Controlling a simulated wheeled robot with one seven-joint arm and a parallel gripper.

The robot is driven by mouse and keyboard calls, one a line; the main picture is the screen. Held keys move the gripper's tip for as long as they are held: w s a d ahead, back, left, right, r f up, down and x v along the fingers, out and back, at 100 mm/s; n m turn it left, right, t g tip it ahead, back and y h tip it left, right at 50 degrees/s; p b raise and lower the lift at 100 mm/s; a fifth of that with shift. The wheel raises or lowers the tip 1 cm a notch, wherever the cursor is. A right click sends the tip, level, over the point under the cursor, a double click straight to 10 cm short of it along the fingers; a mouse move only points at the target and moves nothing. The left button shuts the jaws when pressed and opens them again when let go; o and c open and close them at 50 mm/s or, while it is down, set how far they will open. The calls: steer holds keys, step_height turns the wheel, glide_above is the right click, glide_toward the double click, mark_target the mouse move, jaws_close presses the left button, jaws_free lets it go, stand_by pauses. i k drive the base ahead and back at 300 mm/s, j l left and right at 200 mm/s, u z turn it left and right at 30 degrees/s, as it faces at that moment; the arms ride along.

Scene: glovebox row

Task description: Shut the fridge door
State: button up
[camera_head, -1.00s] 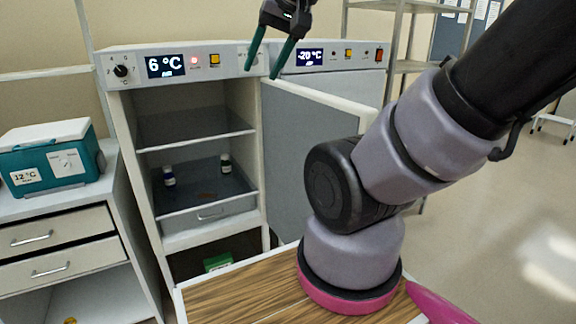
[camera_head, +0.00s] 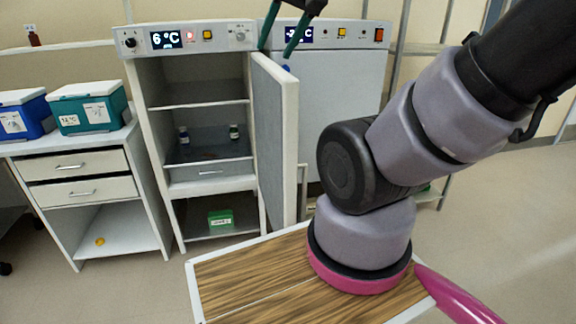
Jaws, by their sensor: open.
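The fridge (camera_head: 141,110) stands open at left centre, its display reading 6 °C. Its door (camera_head: 290,150) is hinged on the right side and swung out toward me, seen nearly edge-on. Inside are shelves, two small dark bottles (camera_head: 184,135) on the tray, and a green box (camera_head: 221,218) at the bottom. My gripper (camera_head: 279,40) hangs at the top of the view with its two dark green fingers apart and empty. In the picture it overlaps the area above the door's top edge; whether it touches the door cannot be told.
A second unit (camera_head: 345,80) with its own display stands right of the fridge. A drawer cabinet (camera_head: 80,180) at left carries a teal cooler (camera_head: 88,108) and a blue cooler (camera_head: 22,116). My wooden-topped base is in front. Open floor (camera_head: 500,220) lies to the right.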

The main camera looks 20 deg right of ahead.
mark_target(275, 91)
steer(key=l+u, duration=0.25)
steer(key=l, duration=0.7)
steer(key=l+u, duration=0.25)
steer(key=l, duration=0.7)
steer(key=k, duration=0.15)
steer(key=k+j+z, duration=0.15)
steer(key=j, duration=0.2)
steer(key=k+j+z, duration=0.15)
steer(key=k+j, duration=0.05)
steer(key=j, duration=0.15)
